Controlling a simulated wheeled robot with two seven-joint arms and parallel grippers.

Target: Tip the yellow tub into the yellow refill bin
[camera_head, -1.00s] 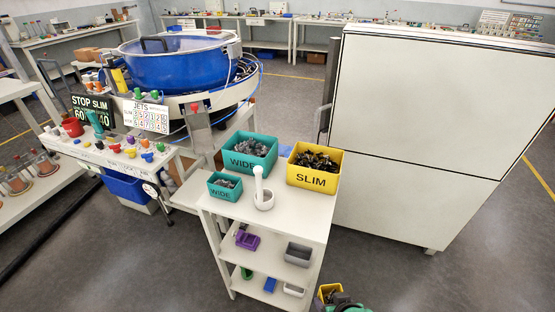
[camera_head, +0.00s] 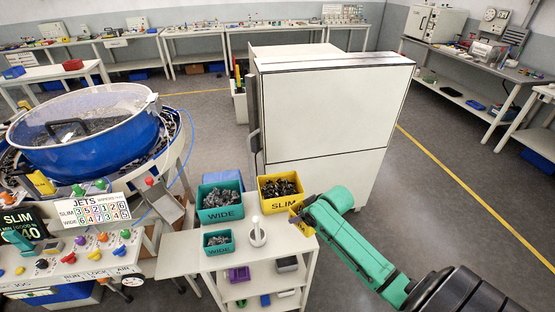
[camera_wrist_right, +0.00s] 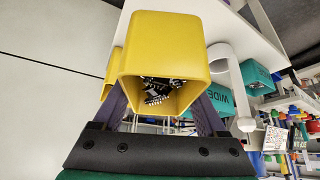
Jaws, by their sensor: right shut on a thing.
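The yellow refill bin (camera_head: 264,195), marked SLIM and holding dark parts, stands at the back right of the white stand. The small yellow tub (camera_wrist_right: 180,35) fills the middle of the right wrist view, with dark and silvery parts inside its mouth. My right gripper (camera_wrist_right: 162,100) is shut on it, one finger on each side. In the head view my green right gripper (camera_head: 303,215) is beside the stand's right edge, just right of and nearer than the bin. The tub is mostly hidden there, and I cannot tell its tilt. My left gripper is out of view.
A large white cabinet (camera_head: 335,110) stands behind. The blue bowl feeder (camera_head: 95,150) is at left. Floor at right is open.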

